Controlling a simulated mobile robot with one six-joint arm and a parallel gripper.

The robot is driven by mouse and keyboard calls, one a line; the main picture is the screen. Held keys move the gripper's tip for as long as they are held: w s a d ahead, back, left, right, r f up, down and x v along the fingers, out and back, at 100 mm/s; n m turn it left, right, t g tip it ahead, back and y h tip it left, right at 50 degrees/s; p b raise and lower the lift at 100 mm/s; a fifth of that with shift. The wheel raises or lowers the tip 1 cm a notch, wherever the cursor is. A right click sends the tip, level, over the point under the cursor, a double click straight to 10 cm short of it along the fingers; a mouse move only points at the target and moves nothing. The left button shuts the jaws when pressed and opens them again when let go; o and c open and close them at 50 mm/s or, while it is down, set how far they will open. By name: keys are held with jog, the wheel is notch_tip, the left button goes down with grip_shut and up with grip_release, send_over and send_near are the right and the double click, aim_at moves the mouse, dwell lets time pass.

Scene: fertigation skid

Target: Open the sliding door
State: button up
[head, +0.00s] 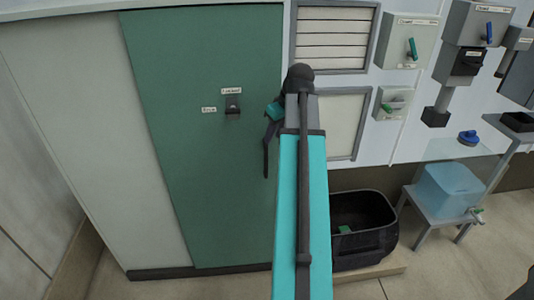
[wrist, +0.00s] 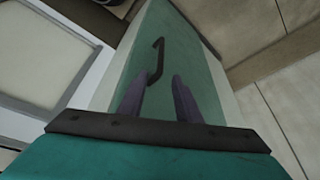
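The green sliding door (head: 200,150) stands beside a pale panel on its left. A small dark latch (head: 232,106) sits on the door, with a label above it that seems to read "Locked" and another label to its left. A dark bar handle (wrist: 157,62) shows on the green door (wrist: 180,65) in the wrist view; it also seems to show as a dark upright bar (head: 266,160) near the door's right edge. My gripper (wrist: 158,84) is open, its two purple fingers apart, with the handle ahead between them. I cannot tell whether they touch it.
A blue container (head: 447,190) sits on a low stand farther right. Louvred panels (head: 335,38) and switch boxes (head: 407,42) are on the wall. The floor before the door is partly visible.

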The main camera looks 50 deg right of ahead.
aim_at(267, 151)
jog(key=shift+p+x, duration=0.8)
jog(key=shift+x, duration=5.2)
jog(key=shift+c, duration=0.4)
